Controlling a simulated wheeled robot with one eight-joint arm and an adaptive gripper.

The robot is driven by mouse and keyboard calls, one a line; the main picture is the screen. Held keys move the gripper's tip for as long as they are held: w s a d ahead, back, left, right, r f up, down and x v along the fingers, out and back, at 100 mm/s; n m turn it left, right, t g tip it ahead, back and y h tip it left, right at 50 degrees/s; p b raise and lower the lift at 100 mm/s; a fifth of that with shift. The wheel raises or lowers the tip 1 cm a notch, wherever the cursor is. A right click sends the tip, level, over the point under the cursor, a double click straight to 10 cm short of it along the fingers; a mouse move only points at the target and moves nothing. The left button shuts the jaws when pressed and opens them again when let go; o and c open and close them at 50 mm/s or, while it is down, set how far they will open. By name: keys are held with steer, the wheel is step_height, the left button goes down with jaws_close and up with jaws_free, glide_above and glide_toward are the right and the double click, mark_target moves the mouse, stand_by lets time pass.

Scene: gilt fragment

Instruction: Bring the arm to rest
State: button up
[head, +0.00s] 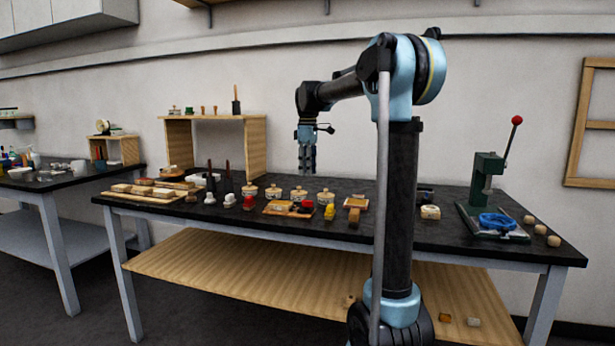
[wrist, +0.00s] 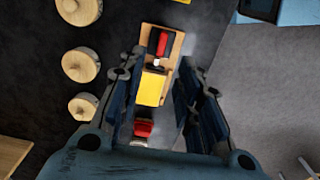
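My gripper (head: 307,160) hangs fingers down above the black workbench (head: 345,228), in front of the wall. In the wrist view my gripper (wrist: 164,90) has its two dark blue fingers well apart with nothing held between them. A yellow block (wrist: 152,88) shows in the gap, lower down on the bench. The arm is raised and bent, with its forearm reaching left in the head view.
Several lidded jars (head: 299,194) stand below my gripper. Left are a wooden shelf box (head: 255,148) and a board (head: 140,194) with pieces. A green press (head: 483,183) with a red-knobbed lever and a blue coil (head: 497,221) stands right. The air around my gripper looks clear.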

steer(key=s+d+f+m+t, duration=0.1)
steer(key=s+d+f+m, duration=0.35)
steer(key=s, duration=0.55)
steer(key=s+d+f+m, duration=0.3)
steer(key=s+d+f, duration=0.2)
steer(key=s, duration=0.6)
steer(key=s+d+f+m, duration=0.2)
steer(key=s+f+m, duration=0.1)
steer(key=s+f, duration=0.5)
steer(key=s+d+f+m+t, duration=0.1)
steer(key=s+d+f+m, duration=0.1)
steer(key=s+f, duration=0.6)
step_height(320, 180, down, 3)
steer(key=shift+s+d+r+m, duration=0.15)
steer(key=shift+s+r+m, duration=0.05)
steer(key=shift+m, duration=0.45)
steer(key=shift+w+f, duration=0.2)
steer(key=shift+w, duration=0.2)
